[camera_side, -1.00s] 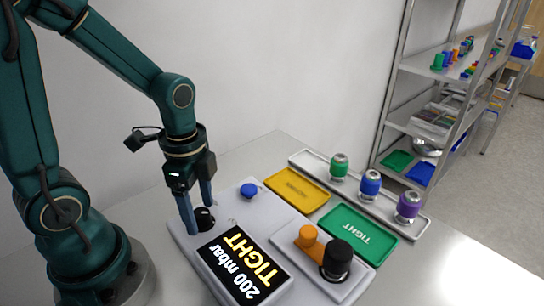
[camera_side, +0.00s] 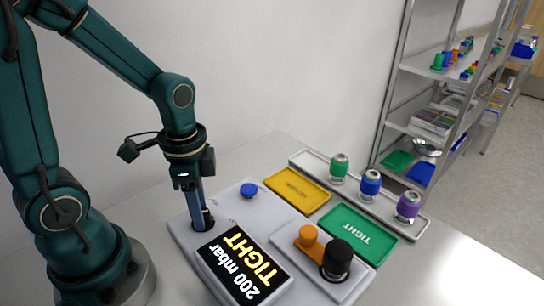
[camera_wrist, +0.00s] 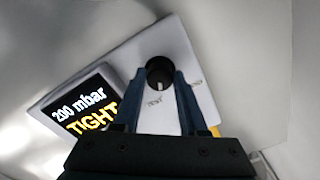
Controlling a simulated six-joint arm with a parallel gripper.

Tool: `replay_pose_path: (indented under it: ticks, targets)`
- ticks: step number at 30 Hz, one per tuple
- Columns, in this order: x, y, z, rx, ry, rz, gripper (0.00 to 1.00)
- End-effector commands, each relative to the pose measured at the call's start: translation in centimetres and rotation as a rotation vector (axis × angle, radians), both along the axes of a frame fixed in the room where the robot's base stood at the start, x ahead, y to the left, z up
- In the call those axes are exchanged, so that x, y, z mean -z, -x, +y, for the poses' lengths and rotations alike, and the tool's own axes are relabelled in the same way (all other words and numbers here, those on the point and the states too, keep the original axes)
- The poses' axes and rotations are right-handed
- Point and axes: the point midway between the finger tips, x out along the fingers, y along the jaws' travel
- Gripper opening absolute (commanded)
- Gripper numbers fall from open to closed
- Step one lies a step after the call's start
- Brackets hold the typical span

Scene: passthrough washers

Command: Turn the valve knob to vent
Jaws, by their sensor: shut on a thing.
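The black valve knob (camera_wrist: 159,70) shows in the wrist view with a short white mark on its lower part. Below it is a printed label that appears to read TEST; another label to its right is too blurred to read. My gripper (camera_wrist: 160,78) is shut on the knob, one finger on each side. In the side view my gripper (camera_side: 204,224) points straight down at the grey console (camera_side: 226,212), and its fingers hide most of the knob. The console's display (camera_side: 243,264) reads "200 mbar TIGHT".
A blue button (camera_side: 249,190) sits behind the knob. An orange piece (camera_side: 307,236) and a black cap (camera_side: 337,258) stand on the right plate. Beyond are a yellow tray (camera_side: 297,190), a green TIGHT tray (camera_side: 357,234) and a long rack (camera_side: 309,164) with three coloured fittings.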

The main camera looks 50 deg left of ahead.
Motion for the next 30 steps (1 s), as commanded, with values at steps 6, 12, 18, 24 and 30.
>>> replay_pose_path:
  ticks: [6, 12, 18, 24, 30]
  targets:
    - [-0.05, 0.00, -0.05, -0.205, 0.000, -0.001, 0.00]
    - [-0.06, 0.01, -0.08, -0.395, 0.000, -0.001, 0.00]
    - [-0.06, 0.00, -0.11, -0.585, 0.000, -0.001, 0.00]
    - [-0.07, 0.00, -0.14, -0.775, 0.001, -0.002, 0.00]
    - [-0.07, -0.02, -0.16, -0.950, 0.001, -0.002, 0.00]
